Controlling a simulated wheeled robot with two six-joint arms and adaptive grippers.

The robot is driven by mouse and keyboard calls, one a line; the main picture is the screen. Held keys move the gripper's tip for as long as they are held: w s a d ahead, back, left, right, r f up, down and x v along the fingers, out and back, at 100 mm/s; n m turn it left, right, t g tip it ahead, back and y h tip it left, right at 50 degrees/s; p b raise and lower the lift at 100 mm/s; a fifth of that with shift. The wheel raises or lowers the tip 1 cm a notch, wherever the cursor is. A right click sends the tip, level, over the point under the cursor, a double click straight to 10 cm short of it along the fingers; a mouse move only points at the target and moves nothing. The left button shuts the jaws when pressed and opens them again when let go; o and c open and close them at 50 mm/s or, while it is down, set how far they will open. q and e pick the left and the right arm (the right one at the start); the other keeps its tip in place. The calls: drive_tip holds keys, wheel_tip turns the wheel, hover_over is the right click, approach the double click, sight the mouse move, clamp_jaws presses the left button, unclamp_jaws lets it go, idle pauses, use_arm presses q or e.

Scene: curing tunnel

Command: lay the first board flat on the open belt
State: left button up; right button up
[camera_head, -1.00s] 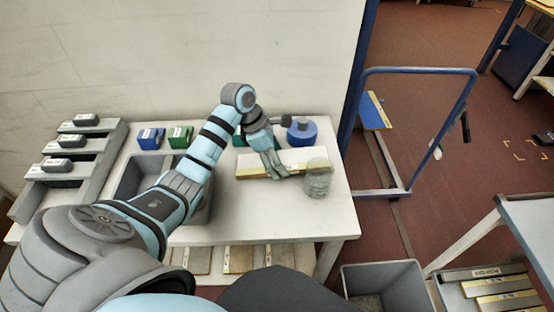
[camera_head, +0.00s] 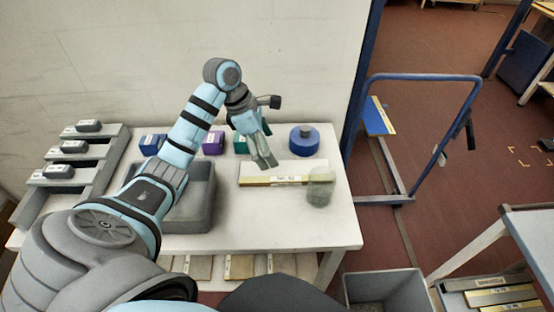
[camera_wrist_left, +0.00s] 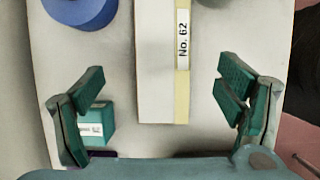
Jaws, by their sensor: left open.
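A flat pale board (camera_head: 285,168) with a yellow front edge lies on the white table, and a label sits on that edge. It also shows in the left wrist view (camera_wrist_left: 158,60), where the label reads "No. 62". My left gripper (camera_head: 263,152) is open and empty just above and beside the board's left end. In the left wrist view its fingers (camera_wrist_left: 162,85) are spread wide, one on each side of the board's near end, touching nothing. My right gripper is not in view. No belt can be made out.
A blue round item (camera_head: 304,140) stands behind the board and a clear jar (camera_head: 320,188) at its right end. A grey bin (camera_head: 203,212) and small coloured boxes, one purple (camera_head: 213,143), are left. Floor and a blue-framed cart (camera_head: 420,78) lie right. The table's front is clear.

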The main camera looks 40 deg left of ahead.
sight(285, 170)
use_arm(q)
drive_tip(key=shift+o, duration=0.5)
drive_tip(key=v, duration=0.3)
drive_tip(key=shift+s+r+p, duration=0.1)
drive_tip(key=shift+r+p, duration=0.2)
drive_tip(key=p+x, duration=0.2)
drive_tip(key=x, duration=1)
drive_tip(key=shift+d+f+p, duration=0.2)
drive_tip(key=shift+d+p, duration=0.05)
drive_tip(key=shift+p, duration=0.1)
drive_tip(key=c, duration=1.5)
drive_tip(key=shift+o, duration=0.2)
drive_tip(key=shift+r, duration=0.15)
